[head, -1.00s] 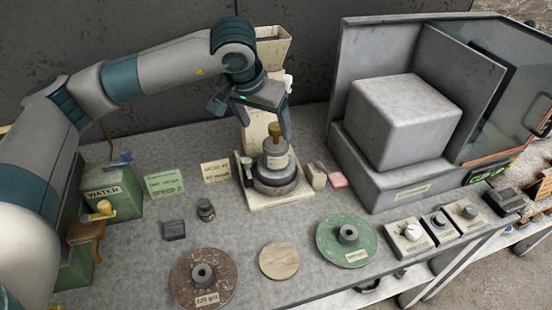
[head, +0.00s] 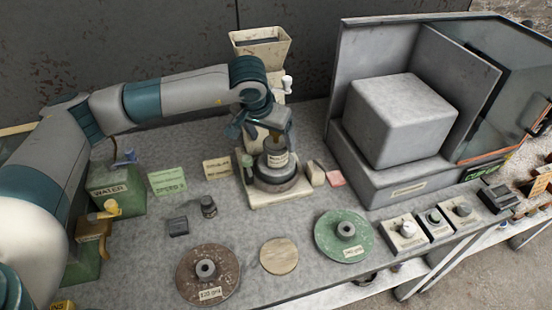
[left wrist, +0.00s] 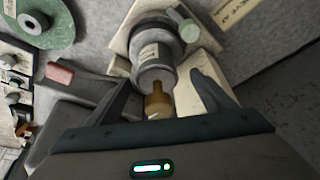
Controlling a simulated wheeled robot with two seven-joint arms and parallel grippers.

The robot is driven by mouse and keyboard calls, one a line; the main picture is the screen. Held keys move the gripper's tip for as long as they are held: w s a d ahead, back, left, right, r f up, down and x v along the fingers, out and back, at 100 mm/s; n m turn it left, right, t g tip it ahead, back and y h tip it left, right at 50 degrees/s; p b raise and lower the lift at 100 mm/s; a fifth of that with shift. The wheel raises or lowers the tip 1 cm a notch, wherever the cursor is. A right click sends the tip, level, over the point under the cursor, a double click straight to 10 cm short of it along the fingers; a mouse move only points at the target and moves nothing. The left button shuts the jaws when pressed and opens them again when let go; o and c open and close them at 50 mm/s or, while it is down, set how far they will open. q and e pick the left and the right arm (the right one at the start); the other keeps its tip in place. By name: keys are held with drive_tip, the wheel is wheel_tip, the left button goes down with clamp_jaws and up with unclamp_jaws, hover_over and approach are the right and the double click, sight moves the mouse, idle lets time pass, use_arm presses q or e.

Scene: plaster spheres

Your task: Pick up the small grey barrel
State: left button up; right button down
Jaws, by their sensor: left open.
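A small grey barrel (head: 274,160) with a pale label and a brass-coloured knob on top stands upright on a dark round base on the cream stand. It also shows in the left wrist view (left wrist: 154,66), with its brass knob (left wrist: 158,104) towards me. My left gripper (head: 276,137) is over the barrel's top, partly hiding the knob. In the left wrist view its two fingers are apart, one on each side of the knob, with nothing held. Whether they touch the barrel I cannot tell. My right gripper is not in view.
A small dark cylinder (head: 208,206) and a dark block (head: 178,226) lie left of the stand. A brown disc (head: 190,292), a wooden disc (head: 280,256) and a green disc (head: 328,226) lie in front. A large grey machine (head: 400,125) stands right.

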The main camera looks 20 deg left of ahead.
sight(275, 142)
use_arm(q)
drive_tip(key=shift+w+d+f+p, duration=0.1)
drive_tip(key=shift+d+f+p, duration=0.15)
drive_tip(key=shift+p, duration=0.1)
drive_tip(key=p+x, duration=0.1)
drive_tip(key=x, duration=0.2)
drive_tip(key=shift+p, duration=0.3)
drive_tip(key=shift+w+f, duration=0.15)
drive_tip(key=shift+f, duration=0.2)
drive_tip(key=shift+r, duration=0.1)
clamp_jaws()
